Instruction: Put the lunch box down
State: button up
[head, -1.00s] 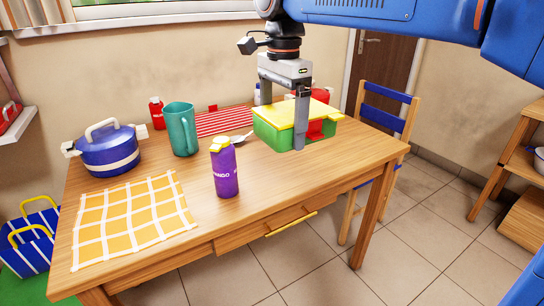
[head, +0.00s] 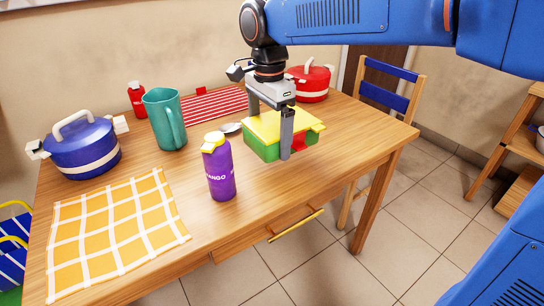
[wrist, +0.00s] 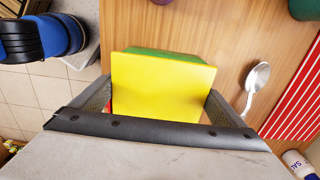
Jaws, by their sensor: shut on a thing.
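The lunch box (head: 262,146) is green with a yellow lid and a red latch at its side. My gripper (head: 270,128) is shut on it from above, with one finger on the near right side and the other on the far left side. The wrist view shows the yellow lid (wrist: 163,88) between the two fingers, with a strip of green beyond. The box is level, over the right part of the wooden table (head: 335,160). Its underside is hidden, and I cannot tell whether it touches the table top.
A purple bottle (head: 220,175) stands close, front left of the box. A teal pitcher (head: 163,122), a spoon (wrist: 256,82), a red striped mat (head: 215,105) and a red pot (head: 311,86) are around it. A blue pot (head: 82,150) and yellow checked cloth (head: 118,235) lie left.

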aim_at(270, 167)
jog(key=shift+f, duration=3.2)
jog(key=o, duration=0.9)
jog(key=shift+f, duration=0.15)
notch_tip(270, 167, up, 12)
jog(key=shift+r, duration=0.15)
